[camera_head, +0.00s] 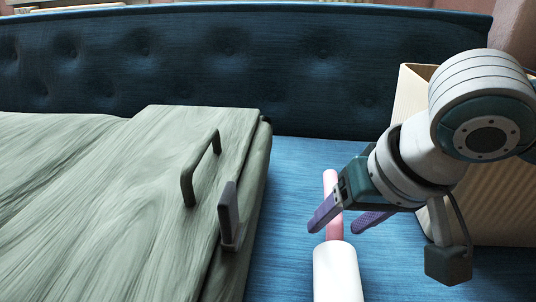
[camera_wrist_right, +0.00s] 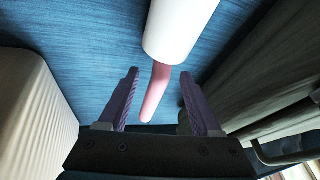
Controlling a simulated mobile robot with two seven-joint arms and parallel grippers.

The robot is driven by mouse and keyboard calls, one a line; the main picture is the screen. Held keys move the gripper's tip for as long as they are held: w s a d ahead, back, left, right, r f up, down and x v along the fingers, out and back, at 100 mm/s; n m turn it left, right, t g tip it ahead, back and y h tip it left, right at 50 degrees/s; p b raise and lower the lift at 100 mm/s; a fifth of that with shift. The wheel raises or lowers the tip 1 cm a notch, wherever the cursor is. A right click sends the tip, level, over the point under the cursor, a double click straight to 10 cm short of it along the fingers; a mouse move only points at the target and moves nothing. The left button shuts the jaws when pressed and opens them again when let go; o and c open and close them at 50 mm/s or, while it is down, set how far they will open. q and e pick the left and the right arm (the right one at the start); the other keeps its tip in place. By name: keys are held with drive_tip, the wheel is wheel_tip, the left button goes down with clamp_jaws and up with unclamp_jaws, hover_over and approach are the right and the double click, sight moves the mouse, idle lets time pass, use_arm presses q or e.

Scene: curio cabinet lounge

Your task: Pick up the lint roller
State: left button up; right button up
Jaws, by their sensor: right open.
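The lint roller (camera_head: 337,270) lies on the blue upholstered seat, its white roll toward the bottom of the head view and its pink handle pointing away. In the right wrist view the white roll (camera_wrist_right: 178,27) is at the top, with the pink handle (camera_wrist_right: 155,93) running down from it. My right gripper (camera_head: 335,229) is open and empty over the roller. In the wrist view its two purple fingers (camera_wrist_right: 160,76) appear on either side of the handle near the roll; contact is not visible. My left gripper is not in view.
A grey-green wood-grained case (camera_head: 190,150) with a dark handle (camera_head: 187,185) and a purple-grey upright piece (camera_head: 229,215) stands left of the roller. A ribbed beige box (camera_head: 487,215) stands right, behind my right arm. The tufted blue backrest (camera_head: 230,65) closes the back.

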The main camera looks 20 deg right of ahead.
drive_tip(key=shift+b+x, duration=0.45)
drive_tip(key=shift+x, duration=0.7)
drive_tip(key=shift+r, duration=0.15)
clamp_jaws()
